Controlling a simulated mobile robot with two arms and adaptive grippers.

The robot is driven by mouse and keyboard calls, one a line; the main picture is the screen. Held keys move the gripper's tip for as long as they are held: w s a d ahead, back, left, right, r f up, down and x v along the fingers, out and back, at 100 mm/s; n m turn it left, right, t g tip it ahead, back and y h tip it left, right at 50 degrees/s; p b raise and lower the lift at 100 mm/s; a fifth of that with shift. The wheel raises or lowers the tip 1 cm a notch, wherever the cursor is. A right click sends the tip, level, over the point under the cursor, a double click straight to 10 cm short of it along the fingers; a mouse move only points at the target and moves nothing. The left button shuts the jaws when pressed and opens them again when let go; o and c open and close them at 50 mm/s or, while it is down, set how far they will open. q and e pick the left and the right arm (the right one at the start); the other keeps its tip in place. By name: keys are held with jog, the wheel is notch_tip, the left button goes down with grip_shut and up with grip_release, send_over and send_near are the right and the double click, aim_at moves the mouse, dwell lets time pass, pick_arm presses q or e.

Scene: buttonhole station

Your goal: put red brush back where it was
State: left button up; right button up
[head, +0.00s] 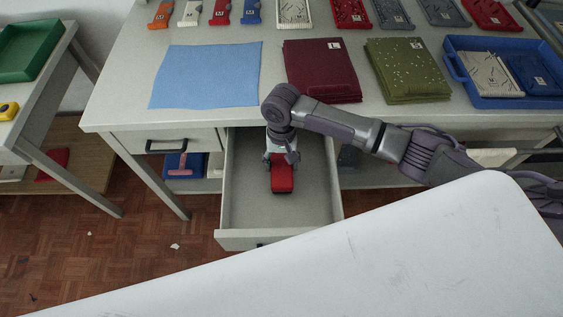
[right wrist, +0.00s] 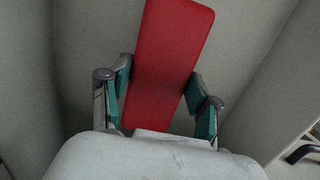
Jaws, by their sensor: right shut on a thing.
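The red brush (head: 282,180), seen as a plain red block, is inside the open drawer (head: 246,205) under the table. It also shows in the right wrist view (right wrist: 172,55), lengthwise between the fingers. My right gripper (head: 281,159) points down into the drawer and is shut on the red brush. Its green-padded fingers (right wrist: 162,95) are on either side of it. Whether the brush touches the drawer floor I cannot tell. Its near end is hidden by the gripper body in the wrist view. My left gripper is not in view.
The drawer is otherwise empty, with walls close on both sides. The tabletop holds a blue cloth (head: 205,75), a maroon stack (head: 320,72), an olive stack (head: 407,70) and a blue tray (head: 463,88). Several small tools and cards line the back. A closed drawer (head: 190,139) is at left.

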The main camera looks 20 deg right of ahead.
aim_at(281, 159)
jog(key=shift+f, duration=0.3)
jog(key=shift+f, duration=0.1)
jog(key=o, duration=1)
jog(key=r, duration=0.4)
jog(key=w+r, duration=0.1)
jog(key=r, duration=0.7)
jog(key=shift+w+d+r, duration=0.1)
jog(key=shift+w+d, duration=0.1)
jog(key=shift+d, duration=0.05)
